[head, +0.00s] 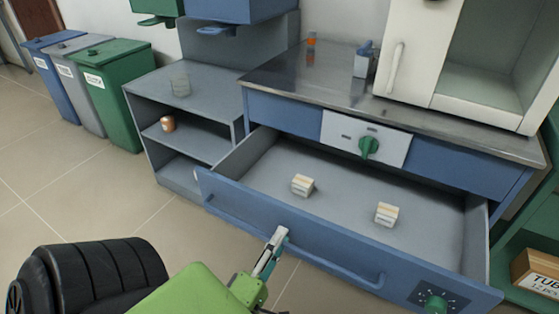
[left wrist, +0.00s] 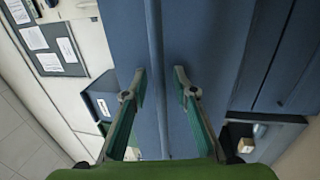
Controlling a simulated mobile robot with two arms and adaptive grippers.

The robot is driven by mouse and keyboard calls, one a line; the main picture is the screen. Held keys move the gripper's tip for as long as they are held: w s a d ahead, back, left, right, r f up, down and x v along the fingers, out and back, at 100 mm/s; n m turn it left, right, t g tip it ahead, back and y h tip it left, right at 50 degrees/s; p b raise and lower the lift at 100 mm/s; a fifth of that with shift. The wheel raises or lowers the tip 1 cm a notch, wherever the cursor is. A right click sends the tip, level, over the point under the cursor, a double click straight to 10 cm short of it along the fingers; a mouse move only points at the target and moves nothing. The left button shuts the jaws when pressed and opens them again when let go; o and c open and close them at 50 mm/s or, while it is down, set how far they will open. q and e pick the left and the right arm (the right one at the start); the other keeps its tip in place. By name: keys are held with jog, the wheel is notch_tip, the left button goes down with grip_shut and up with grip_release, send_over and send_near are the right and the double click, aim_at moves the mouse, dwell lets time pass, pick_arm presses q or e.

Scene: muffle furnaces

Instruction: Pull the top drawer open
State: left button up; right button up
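The blue drawer (head: 340,252) under the metal counter stands pulled out, its grey inside showing. Two small boxes, one (head: 302,185) at the left and one (head: 386,214) at the right, lie in it. Its long bar handle (head: 335,267) runs along the front. My right gripper is in neither view.
A green knob (head: 368,147) sits on the panel above the drawer. A white furnace (head: 405,55) and small bottles stand on the counter (head: 290,80). An open shelf (head: 150,92) and several bins (head: 120,95) are at the left. Tiled floor lies clear before them.

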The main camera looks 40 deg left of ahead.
pick_arm(q)
jog(key=v, duration=1.2)
jog(key=shift+w, duration=0.1)
